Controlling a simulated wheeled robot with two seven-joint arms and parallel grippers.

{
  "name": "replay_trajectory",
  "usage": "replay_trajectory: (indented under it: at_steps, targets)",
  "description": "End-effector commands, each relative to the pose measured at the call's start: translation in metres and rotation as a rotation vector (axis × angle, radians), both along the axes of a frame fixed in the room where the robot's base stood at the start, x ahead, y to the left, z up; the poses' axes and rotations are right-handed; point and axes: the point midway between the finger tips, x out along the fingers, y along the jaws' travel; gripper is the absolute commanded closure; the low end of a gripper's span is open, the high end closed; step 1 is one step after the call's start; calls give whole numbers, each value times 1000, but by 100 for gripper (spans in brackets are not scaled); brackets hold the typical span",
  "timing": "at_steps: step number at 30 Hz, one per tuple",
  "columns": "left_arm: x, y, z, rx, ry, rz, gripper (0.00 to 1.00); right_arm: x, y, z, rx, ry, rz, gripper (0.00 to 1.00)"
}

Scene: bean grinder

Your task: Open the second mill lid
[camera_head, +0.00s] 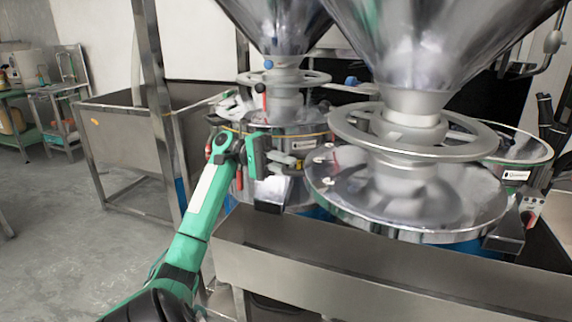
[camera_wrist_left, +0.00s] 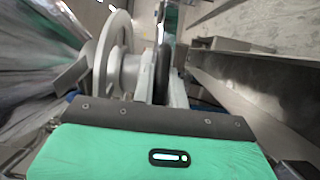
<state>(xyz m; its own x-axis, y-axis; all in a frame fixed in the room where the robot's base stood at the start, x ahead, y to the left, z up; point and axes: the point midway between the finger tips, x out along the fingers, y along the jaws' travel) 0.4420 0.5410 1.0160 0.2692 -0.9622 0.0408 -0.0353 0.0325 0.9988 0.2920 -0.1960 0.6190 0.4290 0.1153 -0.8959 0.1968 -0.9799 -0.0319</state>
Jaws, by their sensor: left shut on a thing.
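Two metal mills stand side by side in the head view. The farther mill (camera_head: 290,128) is on the left, and its lid region is partly hidden by my left gripper. The nearer mill (camera_head: 430,205) is on the right, with a broad round lid under a ring-shaped wheel (camera_head: 350,133). My left gripper (camera_head: 243,160) is at the front left side of the farther mill. In the left wrist view, its fingers (camera_wrist_left: 163,88) are closed around a dark, narrow part (camera_wrist_left: 163,62), which looks like a handle. A pale ring wheel (camera_wrist_left: 112,55) is just left of the fingers. My right gripper is out of view.
Large steel hoppers (camera_head: 425,40) sit above both mills. A long steel trough (camera_head: 360,270) runs in front of them. A steel bin (camera_head: 118,132) and an upright post (camera_head: 155,80) stand left of my arm. Open floor (camera_head: 70,230) lies at the left.

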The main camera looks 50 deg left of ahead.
Motion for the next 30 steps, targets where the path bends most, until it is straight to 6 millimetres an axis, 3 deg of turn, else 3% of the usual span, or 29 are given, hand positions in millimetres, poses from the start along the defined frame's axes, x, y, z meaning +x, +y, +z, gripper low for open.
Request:
replay_trajectory:
  at_steps: [5,6,9,20,23,30]
  targets:
    - [1,0,-1,0,2,2,100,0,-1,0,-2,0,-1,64]
    - [1,0,0,0,2,2,80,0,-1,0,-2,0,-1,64]
    - [0,0,0,1,1,1,64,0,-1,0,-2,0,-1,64]
    - [-1,5,0,0,1,1,64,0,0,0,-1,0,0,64]
    - [-4,18,0,0,1,3,64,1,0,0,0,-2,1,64]
    - [-18,68,-2,-2,2,4,64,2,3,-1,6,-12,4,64]
